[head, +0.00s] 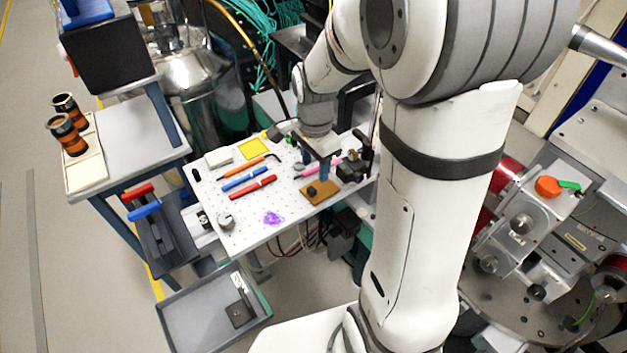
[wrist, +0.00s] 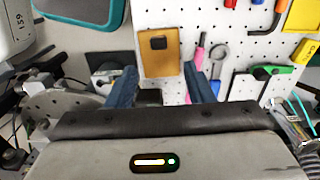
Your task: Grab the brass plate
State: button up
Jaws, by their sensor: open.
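The brass plate (head: 320,191) is a flat brown-gold rectangle with a small dark block on it. It lies on the white perforated board (head: 247,231) near its front right edge. In the wrist view the brass plate (wrist: 158,66) shows ahead of the two blue fingers, between their lines. My gripper (head: 318,165) is open and empty, just behind the plate in the head view; its fingers (wrist: 160,74) also show in the wrist view. I cannot tell the exact height of the fingertips above the board.
Red (head: 253,187), blue (head: 244,179) and orange-handled tools lie left of the plate. A pink tool (head: 310,171) and dark mounts (head: 352,169) are close to my gripper. A purple patch (head: 273,218) marks the board's front. A grey tray (head: 215,312) stands lower, in front.

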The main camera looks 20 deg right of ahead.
aim_at(314, 188)
notch_tip(314, 188, down, 7)
jog(key=shift+s+a+r, duration=0.1)
jog(key=shift+s+a, duration=0.05)
jog(key=shift+c, duration=0.5)
grip_shut()
